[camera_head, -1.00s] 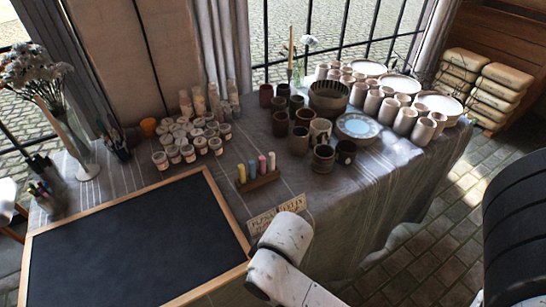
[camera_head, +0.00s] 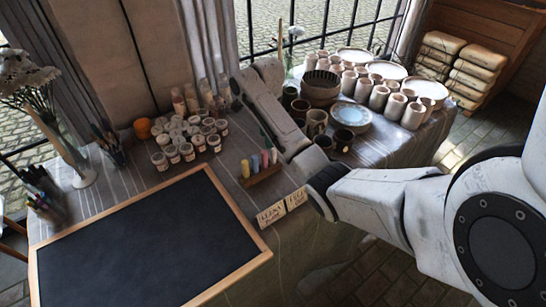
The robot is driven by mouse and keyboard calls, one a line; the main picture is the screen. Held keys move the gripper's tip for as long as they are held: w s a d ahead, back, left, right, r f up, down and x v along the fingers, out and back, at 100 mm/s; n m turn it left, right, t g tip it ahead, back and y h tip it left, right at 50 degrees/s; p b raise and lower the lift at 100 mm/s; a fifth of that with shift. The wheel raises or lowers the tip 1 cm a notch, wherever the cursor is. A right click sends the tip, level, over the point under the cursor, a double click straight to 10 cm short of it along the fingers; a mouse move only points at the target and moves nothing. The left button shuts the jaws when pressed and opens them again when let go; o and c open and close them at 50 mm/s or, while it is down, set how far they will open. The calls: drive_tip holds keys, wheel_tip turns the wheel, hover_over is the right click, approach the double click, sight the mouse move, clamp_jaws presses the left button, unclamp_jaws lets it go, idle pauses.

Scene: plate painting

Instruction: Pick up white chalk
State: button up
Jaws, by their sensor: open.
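A small dark wooden holder (camera_head: 262,175) stands on the cloth-covered table and holds a row of upright chalks. Yellow, blue and pink chalks show, and the white chalk (camera_head: 273,156) is at the right end of the row, close beside my arm in the picture. My arm comes in from the right, bends in front of the table and reaches up and back past the holder. I cannot make out my gripper's fingers; the arm's far end is among the jars and cups. No chalk is visibly lifted out of the holder.
A framed blackboard (camera_head: 140,245) fills the front left. Small paint jars (camera_head: 190,140) stand left of the holder, and cups and plates (camera_head: 352,113) stand to the right. A vase of white flowers (camera_head: 75,160) stands far left.

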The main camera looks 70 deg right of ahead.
sight(273, 155)
drive_tip(key=shift+s+d+f+m, duration=0.25)
drive_tip(key=shift+s+d+m, duration=0.3)
drive_tip(key=shift+d, duration=0.3)
wheel_tip(273, 155, down, 4)
drive_tip(key=shift+r, duration=0.2)
drive_tip(key=shift+s+f, duration=0.1)
drive_tip(key=shift+f, duration=3)
drive_tip(key=shift+c, duration=0.5)
clamp_jaws()
